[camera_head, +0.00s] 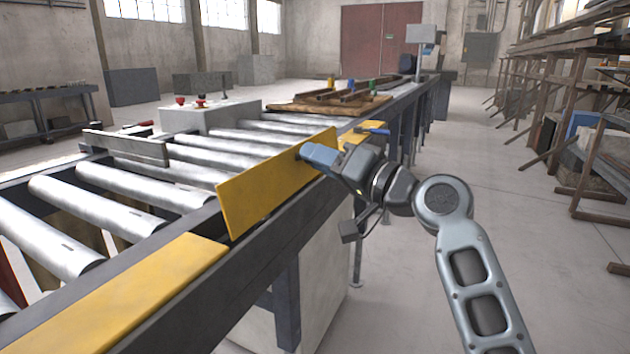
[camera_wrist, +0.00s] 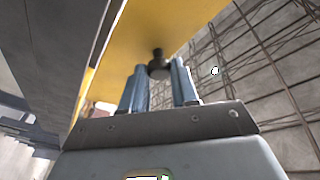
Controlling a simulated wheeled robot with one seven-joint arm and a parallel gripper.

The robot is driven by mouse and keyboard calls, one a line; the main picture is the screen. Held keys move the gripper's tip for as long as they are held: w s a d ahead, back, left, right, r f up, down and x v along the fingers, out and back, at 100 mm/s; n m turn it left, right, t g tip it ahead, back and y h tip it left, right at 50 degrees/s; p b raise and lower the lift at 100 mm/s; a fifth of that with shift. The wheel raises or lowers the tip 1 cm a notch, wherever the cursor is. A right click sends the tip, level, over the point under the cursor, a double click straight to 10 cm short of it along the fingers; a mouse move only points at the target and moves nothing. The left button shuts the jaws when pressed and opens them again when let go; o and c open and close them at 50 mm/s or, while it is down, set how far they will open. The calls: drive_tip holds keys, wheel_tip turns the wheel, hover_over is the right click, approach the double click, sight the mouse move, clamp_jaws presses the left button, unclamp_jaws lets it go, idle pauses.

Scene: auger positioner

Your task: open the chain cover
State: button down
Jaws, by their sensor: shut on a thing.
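The chain cover is a yellow panel (camera_head: 268,183) that stands tilted up on its edge along the near side of the roller conveyor. In the wrist view the yellow panel (camera_wrist: 150,32) fills the upper middle. A dark round knob (camera_wrist: 158,66) sits on its face. My gripper (camera_head: 306,153) is at the panel's upper right end. In the wrist view my gripper (camera_wrist: 160,72) has its two blue-grey fingers around the knob, shut on it. The knob is hidden in the head view.
A flat yellow plate (camera_head: 125,300) lies on the frame left of the panel, and another yellow piece (camera_head: 365,133) with a blue handle lies beyond it. Metal rollers (camera_head: 105,215) run behind the panel. Wooden racks (camera_head: 590,130) stand at right; the floor between is clear.

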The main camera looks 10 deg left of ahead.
drive_tip(key=shift+d+f+t+y+b, duration=0.3)
drive_tip(key=shift+d+f+y+b, duration=0.1)
drive_tip(key=shift+b, duration=0.55)
drive_tip(key=shift+r, duration=0.15)
drive_tip(key=c, duration=0.9)
unclamp_jaws()
drive_tip(key=shift+s, duration=0.15)
drive_tip(key=v, duration=0.7)
drive_tip(key=shift+s+d+b, duration=0.15)
drive_tip(key=shift+d+b, duration=0.1)
drive_tip(key=shift+b, duration=0.1)
